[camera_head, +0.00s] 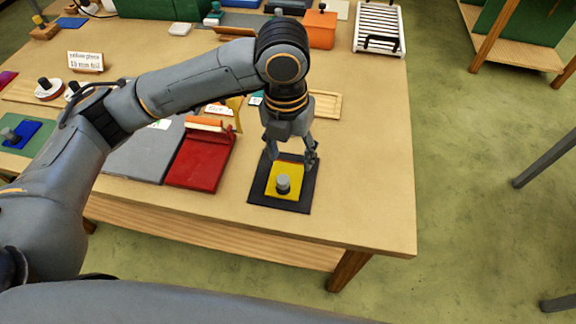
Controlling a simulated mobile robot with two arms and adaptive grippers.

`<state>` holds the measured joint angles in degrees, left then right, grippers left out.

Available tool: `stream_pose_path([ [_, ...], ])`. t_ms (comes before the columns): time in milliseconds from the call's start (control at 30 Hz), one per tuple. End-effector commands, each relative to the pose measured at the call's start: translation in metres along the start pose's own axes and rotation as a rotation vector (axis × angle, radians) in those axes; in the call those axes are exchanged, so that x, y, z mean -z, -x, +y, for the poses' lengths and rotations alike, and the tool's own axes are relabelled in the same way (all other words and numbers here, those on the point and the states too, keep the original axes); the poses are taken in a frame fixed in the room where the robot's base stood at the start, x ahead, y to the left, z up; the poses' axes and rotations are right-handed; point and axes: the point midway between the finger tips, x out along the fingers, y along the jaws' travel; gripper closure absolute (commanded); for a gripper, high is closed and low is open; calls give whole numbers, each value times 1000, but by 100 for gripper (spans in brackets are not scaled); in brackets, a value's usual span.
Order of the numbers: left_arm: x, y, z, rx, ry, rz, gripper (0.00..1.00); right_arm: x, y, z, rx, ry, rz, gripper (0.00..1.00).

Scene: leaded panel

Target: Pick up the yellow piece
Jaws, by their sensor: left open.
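The yellow piece (291,192) is a flat square with a grey knob (283,183) standing on top. It lies on a black square mat (262,199) near the front edge of the table. My left gripper (291,163) is open and points down over the far edge of the yellow piece, just behind the knob. Its fingers hide part of the piece's far side. I cannot tell whether the fingertips touch it. My right gripper is not in view.
A red tray (199,162) and a grey panel (143,154) lie left of the mat. A blue piece (27,133) sits at the far left. An orange box (321,30) and a white rack (379,27) stand at the back. The table (373,150) is bare right of the mat.

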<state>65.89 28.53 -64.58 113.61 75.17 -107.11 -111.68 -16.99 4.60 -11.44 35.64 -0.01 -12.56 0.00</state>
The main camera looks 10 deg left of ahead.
Motion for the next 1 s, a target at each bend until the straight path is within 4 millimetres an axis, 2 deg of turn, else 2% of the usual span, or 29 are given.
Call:
stream_pose_path([
  [100, -2, 11, 11, -40, -74, 13, 44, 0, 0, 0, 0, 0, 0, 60],
  [200, -1, 7, 13, -49, -95, 23, 44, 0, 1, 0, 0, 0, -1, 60],
  [600, 0, -63, 17, -47, -93, 23, 44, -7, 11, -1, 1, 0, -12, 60],
  [833, 0, -78, 18, -47, -94, 22, 44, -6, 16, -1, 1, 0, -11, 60],
  [1000, -1, -102, 25, -48, -92, 23, 44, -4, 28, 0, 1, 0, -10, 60],
])
